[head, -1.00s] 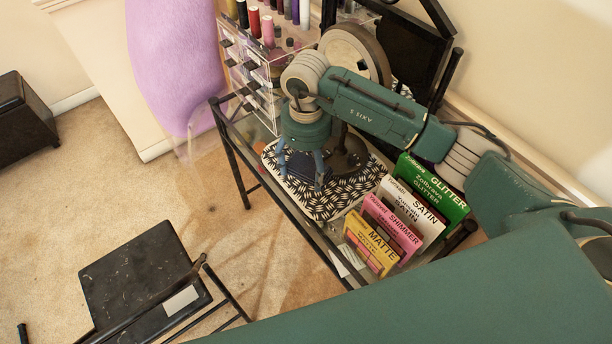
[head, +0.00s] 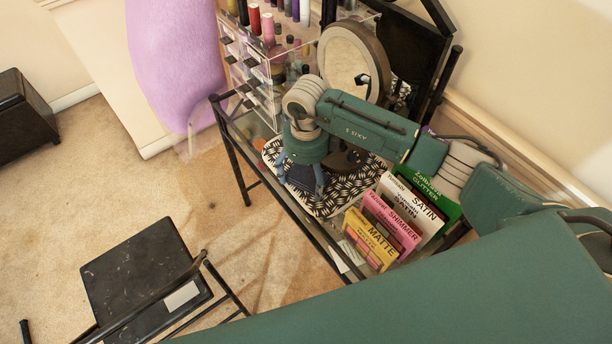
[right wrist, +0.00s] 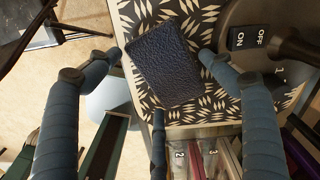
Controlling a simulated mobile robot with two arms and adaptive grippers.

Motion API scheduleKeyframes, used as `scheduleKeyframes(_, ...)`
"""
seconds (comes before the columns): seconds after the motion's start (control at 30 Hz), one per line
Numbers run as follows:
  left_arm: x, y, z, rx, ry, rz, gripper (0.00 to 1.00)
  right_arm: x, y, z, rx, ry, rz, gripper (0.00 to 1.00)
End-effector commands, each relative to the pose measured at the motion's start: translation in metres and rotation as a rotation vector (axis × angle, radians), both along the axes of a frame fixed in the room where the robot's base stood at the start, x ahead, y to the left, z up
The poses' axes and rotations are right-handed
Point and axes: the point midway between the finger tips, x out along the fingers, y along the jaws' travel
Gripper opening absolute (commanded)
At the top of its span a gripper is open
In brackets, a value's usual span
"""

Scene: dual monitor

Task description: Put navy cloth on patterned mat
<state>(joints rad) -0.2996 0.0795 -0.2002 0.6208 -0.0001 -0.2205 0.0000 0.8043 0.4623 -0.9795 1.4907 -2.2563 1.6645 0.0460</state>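The navy cloth (right wrist: 160,63) is a dark, textured, flat folded piece, and it also shows in the head view (head: 303,178). It lies over the black-and-cream patterned mat (head: 345,197); whether it rests on it or hangs just above is hard to tell. My right gripper (right wrist: 160,56) comes down from above, its blue fingers spread on both sides of the cloth with narrow gaps. The gripper also shows in the head view (head: 300,188). In that view it covers part of the cloth. My left gripper is not in view.
Several make-up palettes (head: 388,225) stand on the glass table by the mat. A round mirror (head: 350,60) and a clear drawer organizer (head: 262,75) stand behind. The table's dark front rail (head: 290,210) is close to the mat. A black stool (head: 145,275) is on the carpet.

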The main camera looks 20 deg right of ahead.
Motion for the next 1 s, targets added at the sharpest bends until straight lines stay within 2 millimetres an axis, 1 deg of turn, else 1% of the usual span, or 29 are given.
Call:
scheduleKeyframes(0.2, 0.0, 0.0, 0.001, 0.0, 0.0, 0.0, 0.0, 0.0, 0.0, 0.001, 0.0, 0.0, 0.0, 0.81)
scheduleKeyframes(0.27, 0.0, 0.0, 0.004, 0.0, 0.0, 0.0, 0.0, 0.0, 0.0, 0.005, 0.0, 0.0, 0.0, 0.81)
scheduleKeyframes(0.37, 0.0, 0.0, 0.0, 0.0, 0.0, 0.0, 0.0, 0.002, 0.0, 0.013, 0.001, -0.004, 0.001, 0.81)
scheduleKeyframes(0.47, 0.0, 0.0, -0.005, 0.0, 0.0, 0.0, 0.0, 0.002, 0.0, 0.031, 0.0, -0.006, 0.001, 0.81)
scheduleKeyframes(0.7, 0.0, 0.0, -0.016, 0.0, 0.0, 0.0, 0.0, 0.002, -0.001, 0.084, 0.0, -0.006, 0.0, 0.81)
scheduleKeyframes(0.8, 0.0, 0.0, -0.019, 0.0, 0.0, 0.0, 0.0, 0.001, -0.001, 0.101, -0.001, -0.005, 0.0, 0.81)
scheduleKeyframes(0.9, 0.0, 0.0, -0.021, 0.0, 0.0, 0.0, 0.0, 0.001, 0.0, 0.113, -0.001, -0.002, -0.001, 0.81)
scheduleKeyframes(1.0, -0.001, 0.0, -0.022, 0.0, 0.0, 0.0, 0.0, 0.0, 0.0, 0.121, 0.0, -0.001, 0.0, 0.81)
